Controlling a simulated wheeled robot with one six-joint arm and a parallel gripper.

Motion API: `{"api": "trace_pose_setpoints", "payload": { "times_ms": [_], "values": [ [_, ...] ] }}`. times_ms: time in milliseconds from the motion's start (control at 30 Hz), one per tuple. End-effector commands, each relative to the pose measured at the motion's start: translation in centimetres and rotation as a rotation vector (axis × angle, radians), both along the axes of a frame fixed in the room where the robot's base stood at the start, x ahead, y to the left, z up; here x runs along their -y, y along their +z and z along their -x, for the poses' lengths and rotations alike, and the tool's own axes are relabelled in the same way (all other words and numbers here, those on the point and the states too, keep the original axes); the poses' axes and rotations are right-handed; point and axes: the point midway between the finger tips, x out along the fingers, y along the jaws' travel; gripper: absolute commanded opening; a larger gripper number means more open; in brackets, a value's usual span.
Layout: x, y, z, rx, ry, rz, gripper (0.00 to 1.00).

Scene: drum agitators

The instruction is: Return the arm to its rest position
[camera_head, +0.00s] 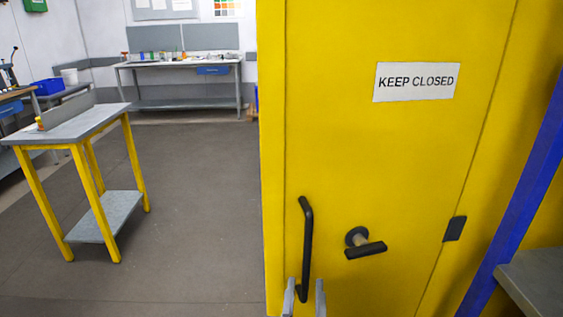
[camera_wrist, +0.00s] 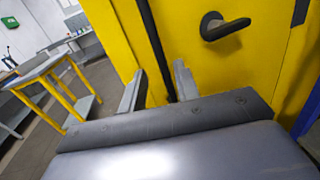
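My gripper (camera_head: 304,300) shows at the bottom of the head view, with its two grey fingers apart. In the wrist view my gripper (camera_wrist: 158,85) has its fingers on either side of the black bar handle (camera_wrist: 152,45) as seen from there. I cannot tell whether they touch it. The bar handle (camera_head: 306,245) is upright on a yellow door (camera_head: 400,170). The door bears a white KEEP CLOSED sign (camera_head: 416,82) and a black lever handle (camera_head: 366,245). The door looks shut.
A small yellow-legged table (camera_head: 82,125) stands at the left with a small orange item on it. A workbench (camera_head: 180,64) lines the back wall. A blue post (camera_head: 520,200) and a grey shelf (camera_head: 540,278) are at the right. The floor (camera_head: 195,200) left of the door is clear.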

Motion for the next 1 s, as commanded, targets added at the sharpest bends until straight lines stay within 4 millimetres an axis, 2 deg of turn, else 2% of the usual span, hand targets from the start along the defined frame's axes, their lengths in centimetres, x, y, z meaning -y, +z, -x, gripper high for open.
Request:
{"api": "trace_pose_setpoints", "payload": {
  "times_ms": [700, 1000],
  "values": [
    [0.7, -0.1, -5.7, 0.000, -0.004, 0.002, 0.30],
    [0.7, 0.0, -6.7, -0.001, 0.001, 0.004, 0.30]
  ]
}}
